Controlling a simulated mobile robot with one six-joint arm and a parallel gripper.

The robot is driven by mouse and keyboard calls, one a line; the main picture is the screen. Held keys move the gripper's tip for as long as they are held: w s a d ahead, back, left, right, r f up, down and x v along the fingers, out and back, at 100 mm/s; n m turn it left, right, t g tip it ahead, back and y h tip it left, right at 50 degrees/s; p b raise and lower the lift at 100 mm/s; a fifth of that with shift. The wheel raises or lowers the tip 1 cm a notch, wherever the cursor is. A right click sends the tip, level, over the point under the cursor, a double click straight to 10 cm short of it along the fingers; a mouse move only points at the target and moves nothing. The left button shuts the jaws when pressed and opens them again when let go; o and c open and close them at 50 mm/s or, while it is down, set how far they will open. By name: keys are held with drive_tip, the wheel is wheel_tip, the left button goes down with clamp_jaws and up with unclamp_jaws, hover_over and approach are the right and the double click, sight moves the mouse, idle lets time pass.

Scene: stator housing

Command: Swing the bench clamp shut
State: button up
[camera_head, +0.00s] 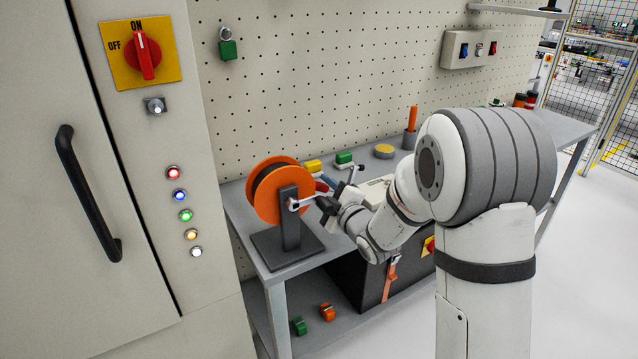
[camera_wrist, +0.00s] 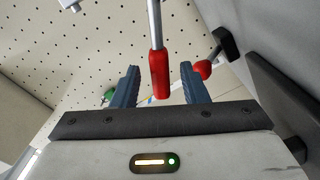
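In the wrist view a red grip (camera_wrist: 160,75) on a metal rod, seemingly the clamp's handle, hangs between the two blue fingers of my gripper (camera_wrist: 158,88). The fingers are apart, with a gap on each side of the grip. A second rod with a red knob (camera_wrist: 204,69) and a black end (camera_wrist: 228,42) is just right of the right finger. In the head view my gripper (camera_head: 326,184) is low over the bench beside the orange reel, partly hidden. The clamp's body and how far it is swung cannot be made out.
The orange reel (camera_head: 268,207) on its dark stand (camera_head: 288,250) is close left of my gripper. A yellow block (camera_head: 313,166), a green block (camera_head: 344,157) and a cup with an orange stick (camera_head: 410,138) stand behind on the bench (camera_head: 480,135). A pegboard (camera_head: 330,70) rises behind.

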drive_tip(key=shift+x, duration=2.2)
drive_tip(key=shift+c, duration=0.3)
clamp_jaws()
